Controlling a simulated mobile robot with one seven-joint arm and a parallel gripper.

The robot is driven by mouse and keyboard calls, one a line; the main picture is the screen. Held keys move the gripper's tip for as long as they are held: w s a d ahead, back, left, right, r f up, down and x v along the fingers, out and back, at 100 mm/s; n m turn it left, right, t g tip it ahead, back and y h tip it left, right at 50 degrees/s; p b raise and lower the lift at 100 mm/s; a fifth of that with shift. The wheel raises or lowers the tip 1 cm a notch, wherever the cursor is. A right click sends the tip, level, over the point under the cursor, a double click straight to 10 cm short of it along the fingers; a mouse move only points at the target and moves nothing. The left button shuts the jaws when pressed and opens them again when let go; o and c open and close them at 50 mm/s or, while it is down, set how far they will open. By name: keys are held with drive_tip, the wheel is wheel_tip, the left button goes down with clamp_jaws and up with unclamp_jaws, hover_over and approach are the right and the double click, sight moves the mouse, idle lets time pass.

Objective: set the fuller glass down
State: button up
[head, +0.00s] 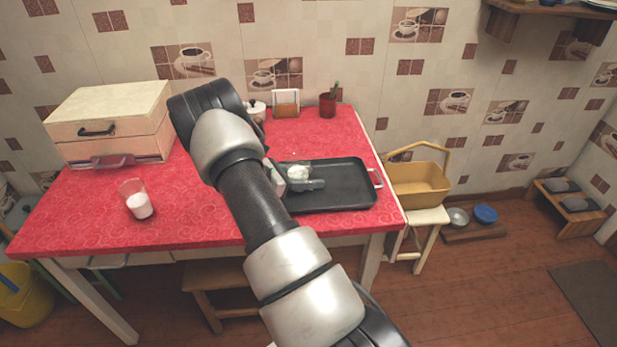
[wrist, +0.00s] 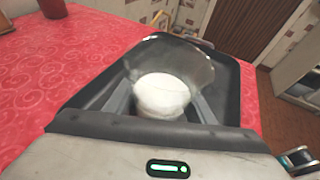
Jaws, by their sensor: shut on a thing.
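My gripper (head: 303,183) is shut on a clear glass with white contents (head: 298,171). In the wrist view this held glass (wrist: 163,92) stands between the two fingers, its rim facing the camera and the white surface below the rim. It is over the black tray (head: 345,188); I cannot tell whether its base touches it. A second clear glass (head: 138,204) stands upright at the left of the red table, with white contents in roughly its lower half. The held glass's fill level is hard to compare, as my gripper partly hides it.
The red table (head: 190,218) has free room between the second glass and the tray. A cream box (head: 110,120) stands at the back left. A red cup (head: 327,105), a napkin holder (head: 286,103) and a jar (head: 256,110) stand along the back. A yellow basket (head: 420,185) sits on a stool to the right.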

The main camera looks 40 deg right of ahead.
drive_tip(key=o, duration=1.4)
drive_tip(key=shift+f, duration=0.1)
